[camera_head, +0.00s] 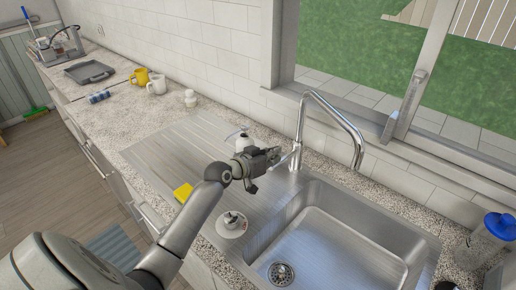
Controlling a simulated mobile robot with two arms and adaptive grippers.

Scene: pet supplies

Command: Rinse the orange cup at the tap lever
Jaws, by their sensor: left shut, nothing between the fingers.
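The basin's drain (281,272) shows, and no running water can be made out. My right gripper is out of view.
A white soap bottle (242,142) stands behind my left gripper. A blue-lidded jar (486,240) stands at the right. The ribbed drainboard (165,155) has free room.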

